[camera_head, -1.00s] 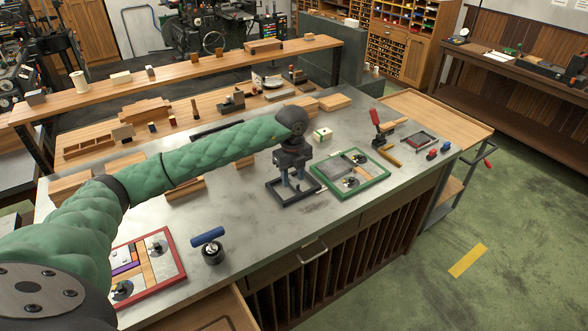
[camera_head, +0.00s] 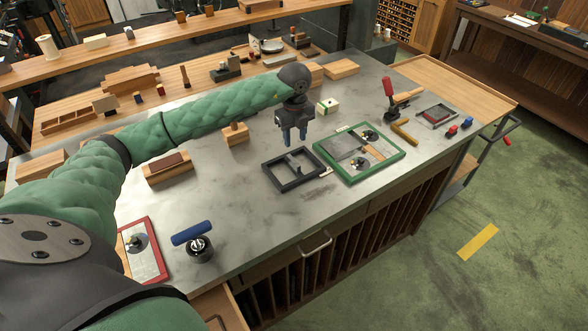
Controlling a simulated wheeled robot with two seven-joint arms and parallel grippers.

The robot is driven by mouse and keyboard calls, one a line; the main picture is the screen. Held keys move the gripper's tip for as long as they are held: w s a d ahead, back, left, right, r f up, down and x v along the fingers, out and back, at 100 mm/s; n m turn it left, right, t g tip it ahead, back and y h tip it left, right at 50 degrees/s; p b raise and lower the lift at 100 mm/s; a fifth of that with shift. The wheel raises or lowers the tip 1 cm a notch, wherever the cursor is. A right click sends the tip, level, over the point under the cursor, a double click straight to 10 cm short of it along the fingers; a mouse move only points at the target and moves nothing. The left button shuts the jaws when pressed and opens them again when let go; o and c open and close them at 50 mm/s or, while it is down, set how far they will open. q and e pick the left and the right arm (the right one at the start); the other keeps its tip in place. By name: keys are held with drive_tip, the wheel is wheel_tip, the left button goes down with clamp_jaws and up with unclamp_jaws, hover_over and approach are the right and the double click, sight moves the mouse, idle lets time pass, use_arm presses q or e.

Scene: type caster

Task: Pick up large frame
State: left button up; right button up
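The pictures do not settle which frame is the large one. A dark, empty rectangular frame (camera_head: 268,171) lies flat on the metal worktop, with a small dark piece showing in its opening. A green frame (camera_head: 374,178) holding grey and wooden blocks lies just right of it. A red frame (camera_head: 160,258) lies at the lower left, partly hidden by my arm. My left gripper (camera_head: 294,141) points down, empty, with its two fingers apart. In the picture it sits just above the far edge of the dark frame; no contact shows. My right gripper is not in view.
A blue-handled roller tool (camera_head: 195,242) stands at the front left. A small white-green box (camera_head: 328,105) stands behind the green frame, and a red-handled tool (camera_head: 389,103) is at the right. The worktop's front middle is clear.

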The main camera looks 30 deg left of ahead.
use_arm(q)
drive_tip(key=b, duration=0.3)
hover_over(294, 160)
wheel_tip(294, 160, down, 4)
drive_tip(key=shift+f, duration=0.1)
drive_tip(key=shift+d, duration=0.15)
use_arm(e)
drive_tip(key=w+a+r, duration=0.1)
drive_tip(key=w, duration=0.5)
use_arm(q)
drive_tip(key=shift+s+f+p, duration=0.1)
drive_tip(key=shift+f+p, duration=0.2)
drive_tip(key=shift+p, duration=0.2)
drive_tip(key=shift+f+p, duration=0.3)
drive_tip(key=shift+f, duration=0.6)
drive_tip(key=f+p, duration=0.3)
drive_tip(key=f, duration=0.1)
drive_tip(key=shift+a+f+p, duration=0.1)
drive_tip(key=shift+a+p, duration=0.1)
drive_tip(key=shift+p, duration=0.1)
drive_tip(key=shift+f, duration=0.5)
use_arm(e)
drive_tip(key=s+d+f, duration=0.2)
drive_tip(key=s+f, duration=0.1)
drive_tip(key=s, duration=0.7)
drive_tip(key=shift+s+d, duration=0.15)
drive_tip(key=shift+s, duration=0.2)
use_arm(q)
drive_tip(key=shift+c, duration=0.2)
clamp_jaws()
